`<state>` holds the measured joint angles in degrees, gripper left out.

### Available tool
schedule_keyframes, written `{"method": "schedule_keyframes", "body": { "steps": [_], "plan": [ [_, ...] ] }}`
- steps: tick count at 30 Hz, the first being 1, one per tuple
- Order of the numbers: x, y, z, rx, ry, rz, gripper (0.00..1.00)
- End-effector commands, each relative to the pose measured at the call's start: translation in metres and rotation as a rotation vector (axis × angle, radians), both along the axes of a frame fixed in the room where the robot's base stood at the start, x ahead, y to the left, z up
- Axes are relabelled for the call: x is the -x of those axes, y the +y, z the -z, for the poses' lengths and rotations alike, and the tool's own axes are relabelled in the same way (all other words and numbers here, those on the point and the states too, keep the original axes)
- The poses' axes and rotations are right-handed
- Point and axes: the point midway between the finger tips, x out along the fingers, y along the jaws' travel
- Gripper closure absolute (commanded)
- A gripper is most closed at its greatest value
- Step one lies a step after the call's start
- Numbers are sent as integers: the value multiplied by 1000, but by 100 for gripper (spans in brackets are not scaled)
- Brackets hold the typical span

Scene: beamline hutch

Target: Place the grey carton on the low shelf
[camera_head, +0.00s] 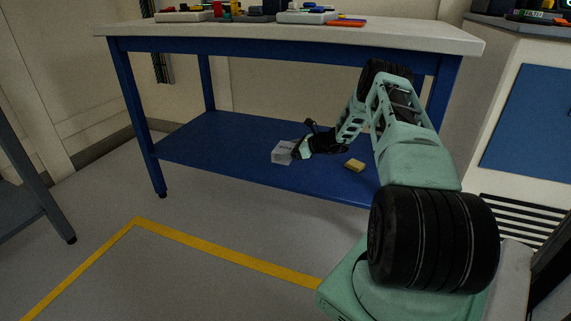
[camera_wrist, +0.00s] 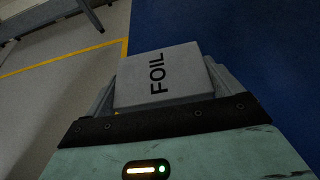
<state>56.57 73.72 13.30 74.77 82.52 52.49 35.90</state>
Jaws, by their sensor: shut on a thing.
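The grey carton (camera_head: 282,153) is at the front edge of the blue low shelf (camera_head: 215,145) under the table. In the wrist view the carton (camera_wrist: 160,72) shows the word "FOIL" on its top face. My gripper (camera_head: 298,150) reaches in from the right and is shut on the carton, with a finger along each side of it. The carton appears at or just above the shelf surface; I cannot tell whether it touches. In the wrist view the shelf (camera_wrist: 250,60) lies to the right of the carton and the floor to the left.
A small yellow block (camera_head: 354,165) lies on the shelf right of my gripper. The white tabletop (camera_head: 290,33) above holds several items. A blue table leg (camera_head: 137,120) stands at the left. The shelf's left part is clear. Yellow tape (camera_head: 225,253) marks the floor.

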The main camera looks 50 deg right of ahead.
Motion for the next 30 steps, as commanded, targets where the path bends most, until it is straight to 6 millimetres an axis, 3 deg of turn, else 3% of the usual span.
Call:
{"method": "schedule_keyframes", "body": {
  "steps": [12,23,24,30],
  "plan": [
    [-1,0,57,2,-1,-1,33],
    [0,0,60,0,-1,0,33],
    [0,0,59,2,-1,-1,0],
    [0,0,58,2,-1,-1,0]
  ]
}}
